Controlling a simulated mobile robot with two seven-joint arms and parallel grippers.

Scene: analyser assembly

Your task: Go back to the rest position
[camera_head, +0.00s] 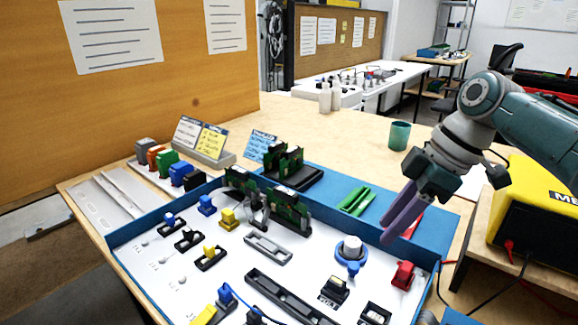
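My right arm comes in from the upper right. Its gripper (396,222) hangs with its purple-grey fingers pointing down and left, above the right part of the blue-rimmed assembly board (455,232). The fingers lie nearly in line with my view, so any gap between them is unclear; I see nothing held. Two green circuit boards (290,208) stand upright at the board's back edge. A white round knob on a blue base (350,250) and a red part (403,275) sit on the board below the gripper. My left gripper is not in view.
A green cup (399,135) stands on the table behind the gripper. A yellow meter case (540,215) with cables is at the right. Green tools (356,200) lie on the blue strip. Coloured blocks (168,162) stand in a row at the left.

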